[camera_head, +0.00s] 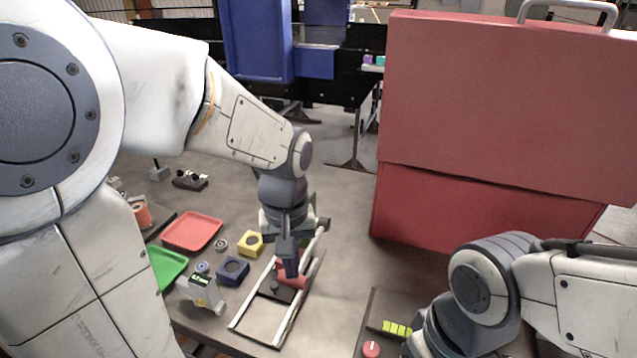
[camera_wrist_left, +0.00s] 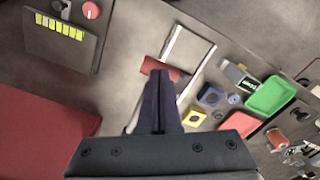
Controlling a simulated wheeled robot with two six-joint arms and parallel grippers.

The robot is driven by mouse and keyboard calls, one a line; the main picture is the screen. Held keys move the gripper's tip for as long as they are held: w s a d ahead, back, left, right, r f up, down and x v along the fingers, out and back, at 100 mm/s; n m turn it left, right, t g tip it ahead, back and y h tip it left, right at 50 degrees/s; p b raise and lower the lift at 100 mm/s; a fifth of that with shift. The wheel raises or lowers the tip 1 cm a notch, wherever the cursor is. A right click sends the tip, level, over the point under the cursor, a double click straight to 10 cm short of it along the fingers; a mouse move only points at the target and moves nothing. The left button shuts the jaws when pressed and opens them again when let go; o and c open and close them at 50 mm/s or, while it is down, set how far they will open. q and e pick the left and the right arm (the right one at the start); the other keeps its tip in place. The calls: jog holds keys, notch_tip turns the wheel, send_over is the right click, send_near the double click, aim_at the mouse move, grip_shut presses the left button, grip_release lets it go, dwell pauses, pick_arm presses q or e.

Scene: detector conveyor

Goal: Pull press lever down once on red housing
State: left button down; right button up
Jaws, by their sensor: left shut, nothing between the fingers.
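A press-like frame with pale rails (camera_head: 246,310) stands on the table, and it also shows in the wrist view (camera_wrist_left: 190,58). A red part (camera_head: 297,283) crosses it, seen as a short red bar in the wrist view (camera_wrist_left: 153,66). I cannot tell whether this is the lever or a housing. My left gripper (camera_head: 291,272) is shut and empty, fingers pointing down at the red part. In the wrist view its fingertips (camera_wrist_left: 159,75) overlap the red bar; contact is unclear. A dark block (camera_head: 276,294) sits within the frame. My right gripper is out of view.
A yellow housing (camera_head: 250,244), a blue housing (camera_head: 233,270) and a small display device (camera_head: 201,293) lie left of the frame. Red (camera_head: 192,231) and green (camera_head: 165,266) trays are farther left. A large red box (camera_head: 500,110) stands right. A panel with a red knob (camera_head: 371,349) is at front right.

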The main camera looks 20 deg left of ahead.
pick_arm(q)
jog(key=shift+w+r+p, duration=0.25)
jog(key=shift+r+p, duration=0.8)
jog(key=shift+r, duration=0.1)
jog(key=shift+w+r+p, duration=0.25)
jog(key=shift+r+p, duration=0.8)
jog(key=shift+r, duration=0.1)
jog(key=shift+w+r, duration=0.1)
jog(key=shift+r, duration=0.05)
jog(key=w+r+p, duration=0.5)
jog(key=r+p, duration=0.7)
jog(key=shift+d, duration=0.1)
